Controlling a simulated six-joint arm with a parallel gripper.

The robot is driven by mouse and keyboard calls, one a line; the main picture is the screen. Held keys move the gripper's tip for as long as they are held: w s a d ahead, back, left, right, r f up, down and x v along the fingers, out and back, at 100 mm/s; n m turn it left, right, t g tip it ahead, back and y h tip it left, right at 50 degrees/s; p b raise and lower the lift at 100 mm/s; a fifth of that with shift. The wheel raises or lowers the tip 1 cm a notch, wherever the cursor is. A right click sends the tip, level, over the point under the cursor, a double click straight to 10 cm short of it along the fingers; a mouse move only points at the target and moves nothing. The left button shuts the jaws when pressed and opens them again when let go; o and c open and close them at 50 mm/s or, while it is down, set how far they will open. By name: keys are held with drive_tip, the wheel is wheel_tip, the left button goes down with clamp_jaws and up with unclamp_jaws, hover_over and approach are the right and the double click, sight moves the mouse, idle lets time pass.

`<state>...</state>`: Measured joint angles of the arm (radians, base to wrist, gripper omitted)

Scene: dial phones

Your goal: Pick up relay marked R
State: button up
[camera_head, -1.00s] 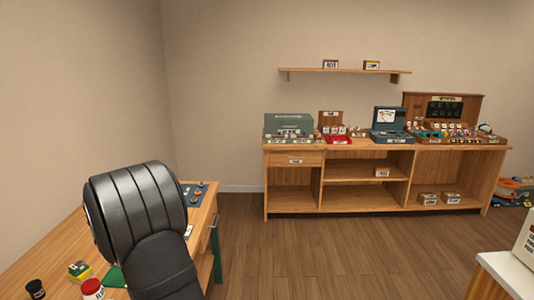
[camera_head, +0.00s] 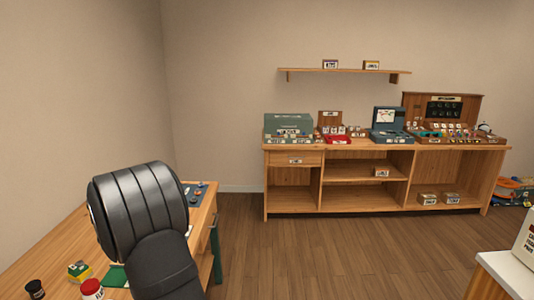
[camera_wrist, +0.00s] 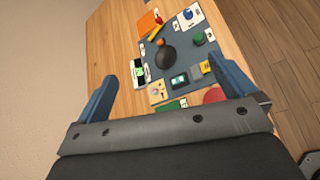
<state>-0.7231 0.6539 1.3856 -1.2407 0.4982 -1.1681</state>
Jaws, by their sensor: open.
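No part that I can read as marked R shows; the labels are too small. In the wrist view my gripper (camera_wrist: 163,90) is open, with its two blue fingers wide apart above a workbench. Between and beyond them lies a grey-blue mat (camera_wrist: 190,52) with small parts on it. These include a dark green block with a pale label (camera_wrist: 180,80), a beige plate (camera_wrist: 157,93), a yellow block (camera_wrist: 206,67) and a round green part (camera_wrist: 199,38). I cannot tell which is the relay. In the head view my arm hides much of the bench, and the gripper is not seen.
A red round thing (camera_wrist: 213,96) is close to the right finger. A cabinet (camera_head: 385,180) stands beyond open floor.

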drive_tip(key=c, duration=0.7)
drive_tip(key=s+a+f+m+g+y, duration=0.1)
drive_tip(key=s+a+f+m+g, duration=0.1)
drive_tip(key=s+a+m, duration=0.5)
drive_tip(key=s+a+f+m+g+y, duration=0.1)
drive_tip(key=s+a+m+g, duration=0.2)
drive_tip(key=a, duration=0.9)
drive_tip(key=s+a+f+m+g+y, duration=0.2)
drive_tip(key=s+a+m+g, duration=0.2)
drive_tip(key=s+a+m, duration=0.95)
drive_tip(key=shift+s+a+f+n, duration=0.15)
drive_tip(key=shift+a+f+n, duration=0.6)
drive_tip(key=shift+a+f, duration=1.5)
drive_tip(key=shift+s+a+f+n, duration=0.2)
drive_tip(key=shift+a+f+n, duration=0.55)
drive_tip(key=shift+a+f, duration=1.45)
drive_tip(key=shift+s+a+f+n, duration=0.15)
drive_tip(key=shift+a+f+n, duration=1)
drive_tip(key=shift+f, duration=1.85)
